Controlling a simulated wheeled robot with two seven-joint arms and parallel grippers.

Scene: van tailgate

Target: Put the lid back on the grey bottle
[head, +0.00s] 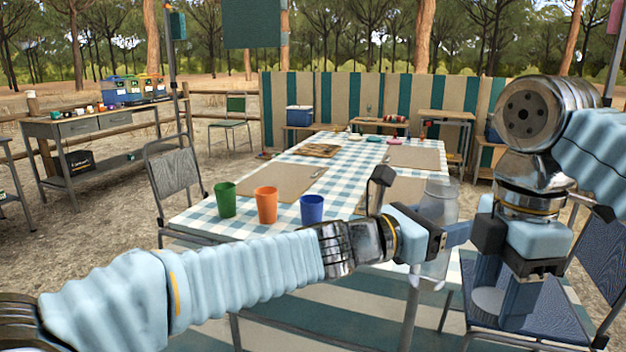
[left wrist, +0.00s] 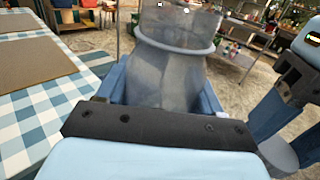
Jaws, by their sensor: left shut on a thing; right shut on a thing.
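The grey bottle (head: 439,197) is see-through and roughly upright. My left gripper (head: 443,238) is shut around its body, in front of the table's near right corner. In the left wrist view the bottle (left wrist: 172,70) stands between the blue fingers, with a raised ring around it; its upper end is cut off by the frame. My right gripper (head: 503,298) points down, to the right of the bottle and lower. It is shut on a round grey lid (head: 488,303), apart from the bottle. The lid also shows at the right of the left wrist view (left wrist: 279,156).
A table with a checked cloth (head: 245,184) lies behind my left arm. Green (head: 226,200), orange (head: 266,205) and blue (head: 312,209) cups stand near its front edge. A blue chair (head: 545,312) is below my right gripper. A grey chair (head: 176,180) stands at the left.

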